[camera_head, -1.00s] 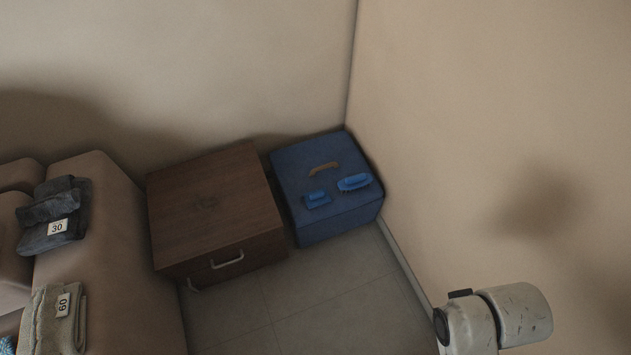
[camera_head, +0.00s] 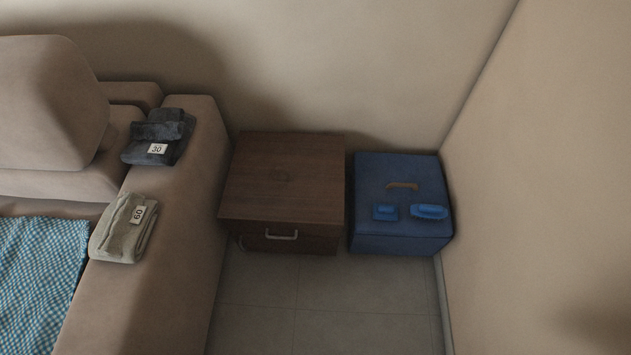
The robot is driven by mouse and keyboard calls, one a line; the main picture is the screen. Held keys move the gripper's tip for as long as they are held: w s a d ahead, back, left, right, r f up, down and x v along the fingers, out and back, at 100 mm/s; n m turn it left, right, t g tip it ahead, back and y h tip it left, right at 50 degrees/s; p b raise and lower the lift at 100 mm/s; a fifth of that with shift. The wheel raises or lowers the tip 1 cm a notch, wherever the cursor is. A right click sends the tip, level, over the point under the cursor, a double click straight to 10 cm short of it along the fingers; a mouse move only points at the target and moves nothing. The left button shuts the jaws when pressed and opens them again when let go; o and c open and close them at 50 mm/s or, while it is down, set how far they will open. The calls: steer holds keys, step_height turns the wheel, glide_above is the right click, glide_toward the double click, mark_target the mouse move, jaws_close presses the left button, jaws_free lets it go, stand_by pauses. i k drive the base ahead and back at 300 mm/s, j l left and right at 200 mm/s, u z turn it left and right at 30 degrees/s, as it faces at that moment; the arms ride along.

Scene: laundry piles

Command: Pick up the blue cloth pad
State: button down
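Two small blue things lie on top of a blue cube-shaped ottoman (camera_head: 372,170) in the corner by the right wall. The left one is a small, flat, squarish blue pad (camera_head: 386,213). The right one is a longer, lighter blue brush-like thing (camera_head: 430,211). A tan, slightly curved piece (camera_head: 402,186) lies behind them on the same top. My gripper is not in view, so its state is hidden.
A brown wooden cabinet (camera_head: 282,185) stands left of the ottoman. A beige sofa (camera_head: 190,215) at left bears a dark folded cloth marked 30 (camera_head: 158,135), a beige one marked 60 (camera_head: 124,228) and a blue checkered cloth (camera_head: 38,270). Tiled floor (camera_head: 330,300) in front is clear.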

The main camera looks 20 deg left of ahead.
mark_target(381, 212)
steer(key=i+j+u, duration=0.15)
steer(key=i, duration=0.35)
steer(key=i+j+u, duration=0.1)
steer(key=i, duration=0.4)
steer(key=i+j+u, duration=0.15)
steer(key=i, duration=0.4)
